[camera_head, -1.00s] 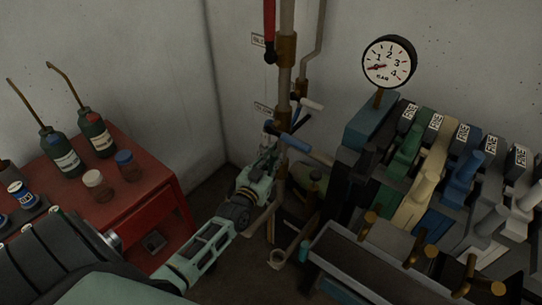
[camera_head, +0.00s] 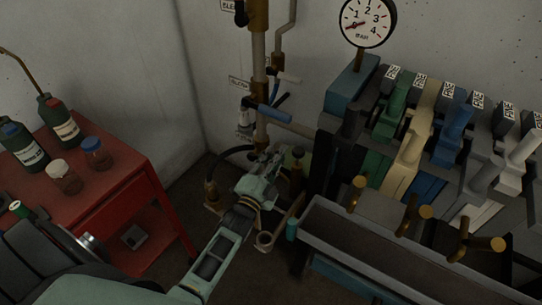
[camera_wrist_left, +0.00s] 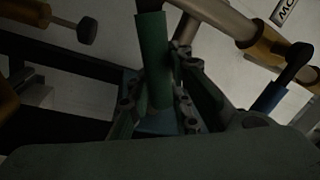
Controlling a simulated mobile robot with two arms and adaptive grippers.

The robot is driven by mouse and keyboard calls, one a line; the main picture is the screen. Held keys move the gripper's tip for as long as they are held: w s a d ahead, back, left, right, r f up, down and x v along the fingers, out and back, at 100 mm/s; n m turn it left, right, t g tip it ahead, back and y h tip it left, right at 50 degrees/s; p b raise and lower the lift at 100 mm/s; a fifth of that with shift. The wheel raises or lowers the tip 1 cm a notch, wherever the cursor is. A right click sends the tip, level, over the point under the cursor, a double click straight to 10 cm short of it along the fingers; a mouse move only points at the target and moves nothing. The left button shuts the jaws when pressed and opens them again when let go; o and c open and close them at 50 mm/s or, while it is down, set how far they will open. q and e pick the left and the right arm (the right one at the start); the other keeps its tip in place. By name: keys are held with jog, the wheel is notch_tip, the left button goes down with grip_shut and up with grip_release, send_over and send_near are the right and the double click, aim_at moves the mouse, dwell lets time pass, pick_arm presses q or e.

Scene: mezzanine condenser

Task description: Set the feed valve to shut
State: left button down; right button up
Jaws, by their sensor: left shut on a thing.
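My left gripper (camera_head: 271,160) is low in the corner, beside the vertical pipe (camera_head: 260,60) and below a blue-handled lever (camera_head: 268,116). In the left wrist view, my left gripper (camera_wrist_left: 160,100) is shut on a green handle (camera_wrist_left: 153,60), which stands upright between the fingers. In the head view the gripper hides most of that handle. The blue-handled lever seems to show at right in the wrist view (camera_wrist_left: 268,97), apart from the fingers. Small labels hang by the pipes, too small to read surely, so I cannot tell which valve is the feed valve. My right gripper is not in view.
A red cart (camera_head: 118,200) with bottles and jars stands at left. A row of coloured levers (camera_head: 410,135) and a grey trough (camera_head: 380,245) fill the right. A pressure gauge (camera_head: 367,22) stands above the levers. Pipes and fittings crowd the gripper closely.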

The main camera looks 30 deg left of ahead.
pick_arm(q)
notch_tip(320, 180, down, 6)
jog(key=d+m+h+b, duration=0.1)
jog(key=m+h+b, duration=0.1)
jog(key=m+b, duration=0.4)
jog(key=shift+s+d+f+m+b, duration=0.15)
jog(key=shift+d+m+b, duration=0.2)
jog(key=shift+m, duration=0.35)
jog(key=shift+f, duration=0.1)
jog(key=c, duration=1.7)
grip_release()
jog(key=shift+c, duration=0.2)
jog(key=shift+o, duration=0.9)
jog(key=shift+r, duration=0.2)
jog(key=s+a+f, duration=0.1)
jog(key=s+f, duration=0.1)
jog(key=s, duration=0.9)
jog(key=shift+s+f, duration=0.15)
jog(key=shift+s, duration=0.25)
